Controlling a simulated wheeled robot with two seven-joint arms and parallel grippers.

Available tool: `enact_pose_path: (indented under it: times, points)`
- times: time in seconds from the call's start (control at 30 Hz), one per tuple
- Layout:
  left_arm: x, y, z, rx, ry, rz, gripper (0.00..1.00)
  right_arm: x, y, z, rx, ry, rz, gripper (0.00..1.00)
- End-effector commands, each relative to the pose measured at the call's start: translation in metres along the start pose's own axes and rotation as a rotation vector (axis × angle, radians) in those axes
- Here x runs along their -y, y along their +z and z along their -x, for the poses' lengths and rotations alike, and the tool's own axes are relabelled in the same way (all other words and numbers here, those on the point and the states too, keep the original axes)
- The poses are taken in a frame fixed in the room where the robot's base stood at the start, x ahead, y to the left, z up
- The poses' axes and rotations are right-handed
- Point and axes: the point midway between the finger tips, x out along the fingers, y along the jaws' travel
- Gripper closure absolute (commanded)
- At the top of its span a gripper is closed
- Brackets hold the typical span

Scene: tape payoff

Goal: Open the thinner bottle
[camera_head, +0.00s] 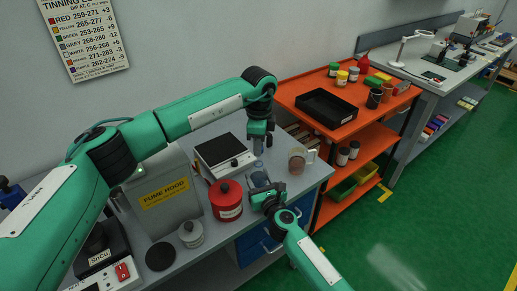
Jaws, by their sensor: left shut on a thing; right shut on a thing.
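The thinner bottle (260,180) appears as a small grey-blue shape near the front right of the grey bench, largely hidden by my grippers. My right gripper (266,192) comes from below and is shut on its body. My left gripper (258,150) points down from above, directly over the bottle. It is shut on a small piece at the bottle's top, which looks like the cap (258,164). The picture is too small to tell whether the cap is apart from the neck.
A hot plate (223,154) lies behind. A mug (298,160) stands to the right near the bench edge. An orange cart (333,122) adjoins the bench.

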Motion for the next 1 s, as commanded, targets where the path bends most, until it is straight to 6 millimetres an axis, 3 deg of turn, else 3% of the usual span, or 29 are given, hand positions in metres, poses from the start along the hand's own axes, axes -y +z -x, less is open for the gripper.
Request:
enact_pose_path:
  times: [0.13, 0.33, 0.37, 0.5, 0.83, 1.0]
  points:
    - [0.000, 0.000, 0.016, 0.001, -0.001, 0.000, 1.00, 0.000, -0.001, 0.000, -0.001, 0.000, 0.000, 1.00]
    - [0.000, 0.000, 0.017, 0.001, 0.000, 0.001, 1.00, 0.000, -0.001, 0.000, -0.001, 0.000, 0.000, 1.00]
    - [0.000, 0.000, 0.017, 0.001, 0.000, 0.001, 1.00, 0.000, -0.001, 0.000, -0.001, 0.000, 0.000, 0.50]
    - [0.000, 0.000, 0.017, 0.001, 0.000, 0.001, 1.00, 0.000, 0.000, 0.000, -0.001, 0.000, 0.000, 0.26]
    - [0.000, 0.000, 0.018, 0.000, 0.000, 0.001, 1.00, 0.000, 0.000, 0.003, -0.001, 0.000, 0.000, 0.26]
    - [0.000, 0.000, 0.022, 0.000, 0.000, 0.001, 1.00, 0.000, -0.001, 0.024, -0.003, 0.000, -0.001, 0.26]
